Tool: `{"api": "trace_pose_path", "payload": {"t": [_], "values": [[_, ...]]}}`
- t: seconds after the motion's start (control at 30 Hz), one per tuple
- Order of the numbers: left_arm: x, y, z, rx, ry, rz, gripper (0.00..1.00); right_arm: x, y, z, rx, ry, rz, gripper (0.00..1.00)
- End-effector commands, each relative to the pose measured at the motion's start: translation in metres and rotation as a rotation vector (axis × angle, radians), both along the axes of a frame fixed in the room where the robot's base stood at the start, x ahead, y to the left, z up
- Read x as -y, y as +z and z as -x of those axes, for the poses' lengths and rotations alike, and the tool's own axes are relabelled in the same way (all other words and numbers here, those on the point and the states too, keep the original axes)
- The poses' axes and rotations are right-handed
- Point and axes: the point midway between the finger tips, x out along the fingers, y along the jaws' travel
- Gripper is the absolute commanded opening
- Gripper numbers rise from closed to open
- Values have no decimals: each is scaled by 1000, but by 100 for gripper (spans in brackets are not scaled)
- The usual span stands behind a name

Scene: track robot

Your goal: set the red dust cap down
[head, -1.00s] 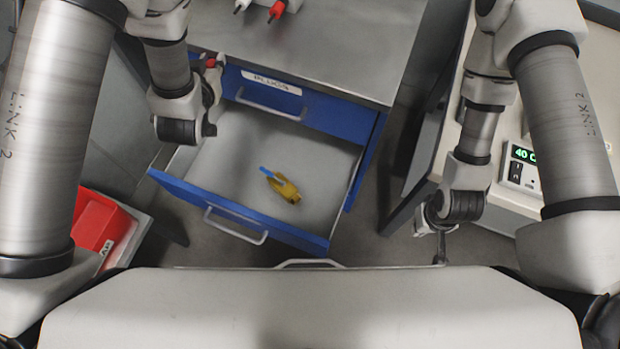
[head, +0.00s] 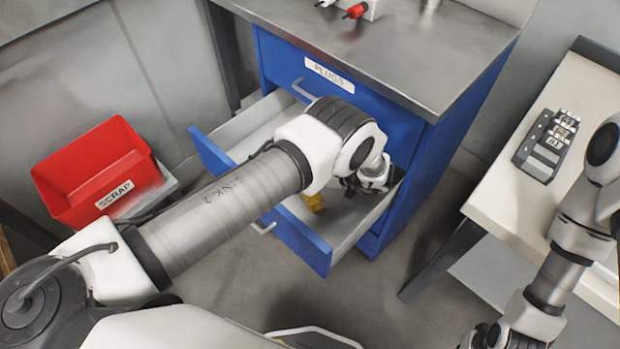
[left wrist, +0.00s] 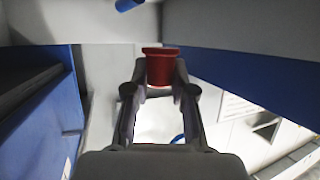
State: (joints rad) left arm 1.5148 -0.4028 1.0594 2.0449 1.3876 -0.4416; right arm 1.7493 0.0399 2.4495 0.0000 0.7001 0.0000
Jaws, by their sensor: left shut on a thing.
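The red dust cap (left wrist: 160,66) is between the fingertips of my left gripper (left wrist: 160,82) in the left wrist view, which is shut on it. In the head view my left arm reaches across the open drawer (head: 318,250) of the blue cabinet. There my left gripper (head: 372,182) is low, over the drawer's right part, and the cap is hidden. My right gripper (head: 487,338) is at the bottom right edge, apart from everything, too small and cut off to read.
A yellow object (head: 313,202) lies in the drawer, partly behind my arm. A red bin (head: 95,170) labelled SCRAP stands at the left. A white bench (head: 500,190) with a dark device (head: 547,143) is at the right. The cabinet top (head: 420,60) is mostly clear.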

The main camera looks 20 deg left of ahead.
Motion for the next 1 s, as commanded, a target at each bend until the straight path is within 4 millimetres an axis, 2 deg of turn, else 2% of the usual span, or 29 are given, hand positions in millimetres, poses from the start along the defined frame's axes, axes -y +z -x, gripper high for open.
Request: {"api": "trace_pose_path", "payload": {"t": [0.03, 0.17, 0.4, 0.47, 0.8, 0.97, 1.0], "values": [[5, -10, 3, 2, 24, 1, 10, 0, -5, 0, 0, 0, 0, 0], [3, -20, 2, 5, 42, -2, 11, 0, -26, 0, 1, 0, 0, 0], [-17, -25, -5, 8, 41, -3, 11, 0, -95, 0, 0, 0, 0, 0], [-37, -11, -12, 6, 47, 0, 11, 0, -79, 1, -2, 0, 0, 0], [-131, -11, -51, 7, 44, 0, 11, 0, -80, 0, 0, 0, 0, 0], [-161, -11, -64, 7, 43, 0, 11, 0, -81, 0, 0, 0, 0, 0], [-160, -20, -64, 3, 39, 0, 11, 0, -83, 0, 0, 0, 0, 0]]}}
